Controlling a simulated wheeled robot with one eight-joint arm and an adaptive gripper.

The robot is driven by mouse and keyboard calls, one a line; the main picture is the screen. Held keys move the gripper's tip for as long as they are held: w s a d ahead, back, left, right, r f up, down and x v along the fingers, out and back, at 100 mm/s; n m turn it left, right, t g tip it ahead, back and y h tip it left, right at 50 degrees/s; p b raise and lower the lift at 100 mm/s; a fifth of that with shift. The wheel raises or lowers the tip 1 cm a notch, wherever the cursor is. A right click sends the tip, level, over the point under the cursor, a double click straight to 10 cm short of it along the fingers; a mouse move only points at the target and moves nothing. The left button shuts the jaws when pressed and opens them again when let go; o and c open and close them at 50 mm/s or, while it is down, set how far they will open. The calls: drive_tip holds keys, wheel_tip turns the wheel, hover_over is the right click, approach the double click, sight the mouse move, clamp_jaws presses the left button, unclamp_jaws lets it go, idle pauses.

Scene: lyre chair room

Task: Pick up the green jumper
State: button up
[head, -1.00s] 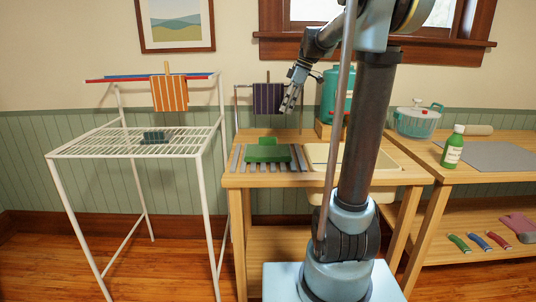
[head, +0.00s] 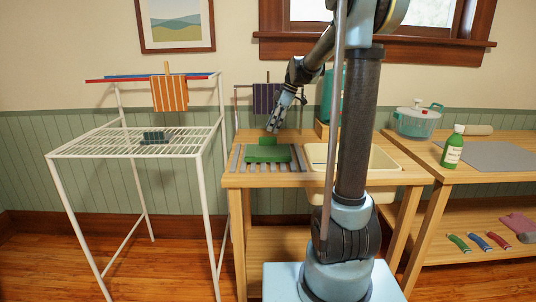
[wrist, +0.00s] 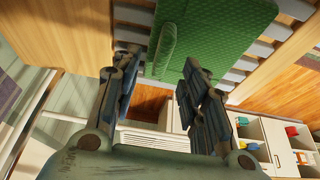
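The green jumper (head: 268,153) lies folded on grey slats on the wooden counter, with a smaller raised fold on top. It also fills the upper middle of the wrist view (wrist: 218,35), with its knit texture showing. My gripper (head: 271,129) is just above the jumper in the head view, pointing down at a tilt. In the wrist view my gripper (wrist: 160,62) has its two fingers spread apart with nothing held between them. The fingertips frame the jumper's near end. I cannot tell how large the gap to it is.
A basin (head: 322,160) sits in the counter right of the jumper. A teal container (head: 326,95) stands behind. A white rack (head: 95,148) at left holds a dark folded item (head: 156,137). Orange (head: 170,94) and purple (head: 265,98) striped cloths hang at the back.

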sight(268, 137)
drive_tip(key=shift+s+x, duration=0.2)
drive_tip(key=shift+x, duration=3.05)
drive_tip(key=shift+a, duration=0.15)
clamp_jaws()
